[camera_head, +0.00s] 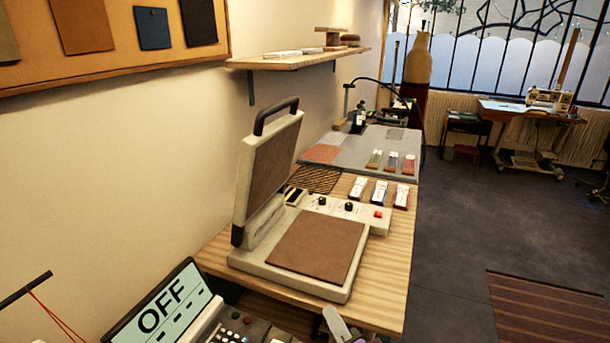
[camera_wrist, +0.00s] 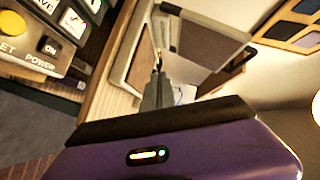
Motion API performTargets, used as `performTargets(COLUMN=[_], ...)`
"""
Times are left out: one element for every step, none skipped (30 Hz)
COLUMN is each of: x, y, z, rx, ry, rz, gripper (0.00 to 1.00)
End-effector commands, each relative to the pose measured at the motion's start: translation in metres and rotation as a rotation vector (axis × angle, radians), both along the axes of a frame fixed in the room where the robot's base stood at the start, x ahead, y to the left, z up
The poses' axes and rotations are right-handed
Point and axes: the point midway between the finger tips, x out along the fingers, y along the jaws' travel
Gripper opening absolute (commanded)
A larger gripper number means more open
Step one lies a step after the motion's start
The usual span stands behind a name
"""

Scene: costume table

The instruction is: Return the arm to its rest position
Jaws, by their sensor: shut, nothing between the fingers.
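My gripper (camera_wrist: 158,62) shows in the wrist view, its two grey fingers together with nothing between them. Its purple body with a small lit strip fills the bottom of that view. Behind the fingertips are the wooden table edge and the open heat press (camera_wrist: 146,62), at a distance I cannot judge. In the head view the fingers cannot be made out; a rounded grey piece at the bottom edge may be part of my arm.
The heat press (camera_head: 316,250) stands open on the wooden table (camera_head: 389,282), its lid (camera_head: 268,170) raised. In front is a control panel with an OFF screen (camera_head: 160,315). A shelf (camera_head: 297,61) juts from the wall.

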Motion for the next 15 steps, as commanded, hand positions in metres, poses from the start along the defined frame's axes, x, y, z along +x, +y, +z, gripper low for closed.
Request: performTargets(x=[-0.014, -0.022, -0.033, -0.042, -0.050, -0.062, -0.072, -0.081, -0.094, -0.104, -0.114, -0.127, -0.137, -0.147, -0.161], y=[-0.013, -0.019, -0.026, -0.032, -0.038, -0.046, -0.051, -0.056, -0.063, -0.068, -0.073, -0.079, -0.084, -0.088, -0.093], z=[-0.006, -0.006, -0.007, -0.008, -0.009, -0.010, -0.010, -0.012, -0.012, -0.013, -0.014, -0.015, -0.015, -0.015, -0.016], rx=[-0.105, -0.169, -0.250, -0.307, -0.364, -0.437, -0.488, -0.538, -0.602, -0.649, -0.693, -0.750, -0.791, -0.831, -0.881], ry=[-0.062, -0.104, -0.155, -0.192, -0.224, -0.264, -0.291, -0.315, -0.345, -0.366, -0.383, -0.403, -0.418, -0.429, -0.441], rz=[0.015, 0.025, 0.036, 0.041, 0.045, 0.049, 0.052, 0.053, 0.053, 0.053, 0.052, 0.051, 0.048, 0.047, 0.044], gripper=[0.00, 0.00, 0.00, 0.00, 0.00, 0.00, 0.00, 0.00, 0.00, 0.00, 0.00, 0.00, 0.00, 0.00, 0.00])
